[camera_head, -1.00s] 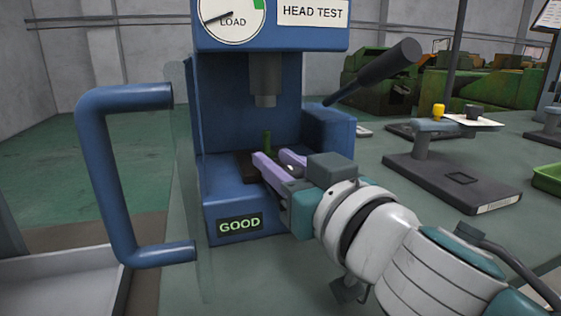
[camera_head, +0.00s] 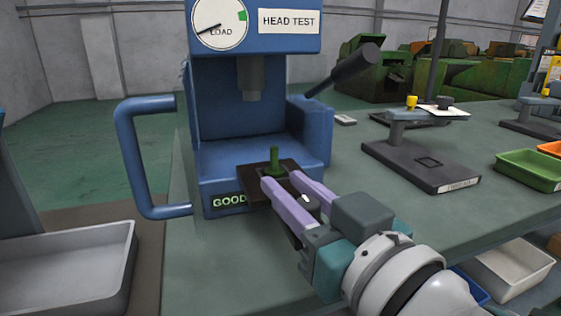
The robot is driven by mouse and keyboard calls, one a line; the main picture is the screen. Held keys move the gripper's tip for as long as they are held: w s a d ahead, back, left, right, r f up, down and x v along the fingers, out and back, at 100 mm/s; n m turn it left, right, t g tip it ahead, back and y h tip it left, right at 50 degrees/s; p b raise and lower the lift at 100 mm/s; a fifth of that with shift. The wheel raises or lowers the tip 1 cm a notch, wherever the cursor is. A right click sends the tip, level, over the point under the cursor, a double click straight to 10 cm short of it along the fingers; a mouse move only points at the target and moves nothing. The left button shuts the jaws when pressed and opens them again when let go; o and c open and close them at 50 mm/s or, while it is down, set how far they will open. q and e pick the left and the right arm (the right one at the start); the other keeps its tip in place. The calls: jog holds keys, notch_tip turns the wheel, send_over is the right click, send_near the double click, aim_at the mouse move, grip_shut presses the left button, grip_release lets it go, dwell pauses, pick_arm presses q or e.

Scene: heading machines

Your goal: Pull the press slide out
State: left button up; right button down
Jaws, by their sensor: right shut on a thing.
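The blue press (camera_head: 235,110) stands on the bench, with a round LOAD gauge, a HEAD TEST plate and a lit GOOD sign. Its dark slide (camera_head: 254,166) sticks out over the front edge of the press base, partly covering the GOOD sign. A green upright pin-like part (camera_head: 274,161) stands on the slide, in front of the ram (camera_head: 250,78). My right gripper (camera_head: 284,188) has its purple fingers shut on the front of the slide, around a part that they largely hide. My left gripper is not in view.
A transparent guard with a blue handle (camera_head: 127,160) stands at the press's left. A black lever (camera_head: 345,69) rises at its right. A grey tray (camera_head: 75,262) is at lower left. A dark fixture (camera_head: 425,165) and a green bin (camera_head: 530,170) are at right.

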jog(key=shift+s+d, duration=0.2)
jog(key=shift+s, duration=0.3)
jog(key=shift+w, duration=0.1)
jog(key=c, duration=0.6)
grip_release()
jog(key=v, duration=0.9)
jog(key=shift+s, duration=0.4)
jog(key=shift+d, duration=0.15)
